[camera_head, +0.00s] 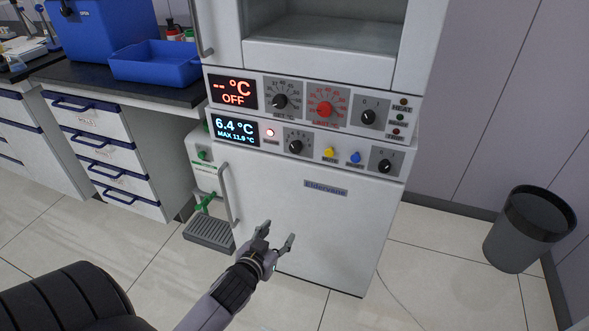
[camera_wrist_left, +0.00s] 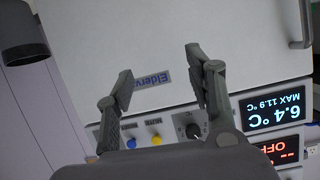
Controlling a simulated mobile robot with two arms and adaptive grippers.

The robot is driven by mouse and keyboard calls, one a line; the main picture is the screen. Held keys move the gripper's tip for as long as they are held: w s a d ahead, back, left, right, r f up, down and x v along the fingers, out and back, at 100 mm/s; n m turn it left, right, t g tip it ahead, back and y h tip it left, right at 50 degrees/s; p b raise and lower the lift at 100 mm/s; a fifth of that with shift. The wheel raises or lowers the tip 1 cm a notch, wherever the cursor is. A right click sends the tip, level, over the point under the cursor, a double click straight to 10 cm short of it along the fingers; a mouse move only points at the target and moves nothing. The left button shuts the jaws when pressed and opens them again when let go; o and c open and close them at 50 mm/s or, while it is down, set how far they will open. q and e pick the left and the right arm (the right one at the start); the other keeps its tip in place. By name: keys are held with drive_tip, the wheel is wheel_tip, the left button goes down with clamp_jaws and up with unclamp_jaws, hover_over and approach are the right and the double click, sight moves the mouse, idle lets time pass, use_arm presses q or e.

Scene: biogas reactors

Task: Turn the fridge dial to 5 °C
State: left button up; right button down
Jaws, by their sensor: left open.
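The fridge (camera_head: 310,215) is a white cabinet with a lower control strip above its closed door. Its display (camera_head: 235,130) reads 6.4 °C, MAX 11.9 °C. A black dial (camera_head: 295,146) on a grey scale plate sits right of the display; its exact setting is too small to read. The dial also shows in the upside-down left wrist view (camera_wrist_left: 192,130), partly covered by a finger. My left gripper (camera_head: 276,238) is open and empty in front of the door, below the dial and apart from it. Its spread fingers also show in the wrist view (camera_wrist_left: 160,72). My right gripper is out of view.
The upper panel has an OFF display (camera_head: 233,93), a black dial (camera_head: 281,101), a red dial (camera_head: 324,109) and another knob (camera_head: 368,117). Beside the fridge dial are yellow (camera_head: 329,153) and blue (camera_head: 355,157) buttons and another knob (camera_head: 385,166). A door handle (camera_head: 229,195) protrudes left.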

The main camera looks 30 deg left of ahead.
use_arm(q)
wheel_tip(320, 180, up, 15)
drive_tip(key=s+n+t+y+b, duration=0.1)
drive_tip(key=s+t+y+b, duration=0.1)
drive_tip(key=t+b, duration=0.2)
drive_tip(key=b, duration=0.1)
approach(294, 150)
drive_tip(key=x, duration=0.9)
drive_tip(key=shift+w, duration=0.2)
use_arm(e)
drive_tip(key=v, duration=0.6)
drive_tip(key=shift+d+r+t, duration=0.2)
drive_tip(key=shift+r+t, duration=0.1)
use_arm(q)
drive_tip(key=shift+c, duration=0.5)
drive_tip(key=c, duration=1.1)
